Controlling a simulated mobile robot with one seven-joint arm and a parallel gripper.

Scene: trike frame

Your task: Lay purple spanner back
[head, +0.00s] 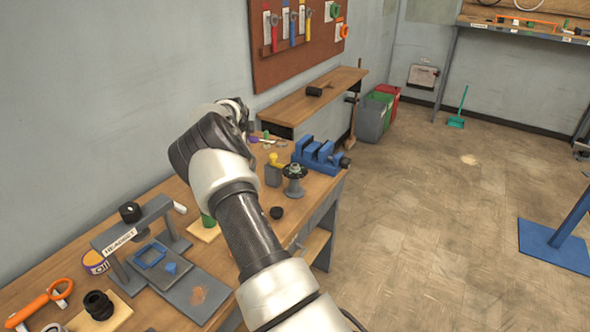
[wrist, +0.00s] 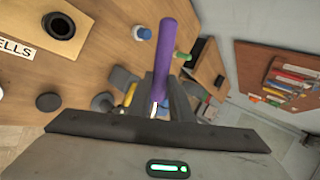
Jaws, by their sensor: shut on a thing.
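The purple spanner (wrist: 164,50) is between the fingers of my gripper (wrist: 166,92) in the wrist view. Its long purple handle sticks out beyond the fingertips, and a short metal part shows between the fingers. In the head view only a small purple bit (head: 254,139) shows beside my arm, above the far part of the workbench; my gripper is mostly hidden there by the arm. The brown tool board (head: 297,50) hangs on the wall with several coloured spanners and white labels. It also shows at the right in the wrist view (wrist: 255,58).
The workbench (head: 335,182) carries a blue vise (head: 317,157), a grey stand (head: 294,183), a black cup (head: 276,212) and a headset bracket (head: 130,230). A wooden shelf (head: 330,92) with a mallet (head: 318,89) runs below the board. The floor at right is largely clear.

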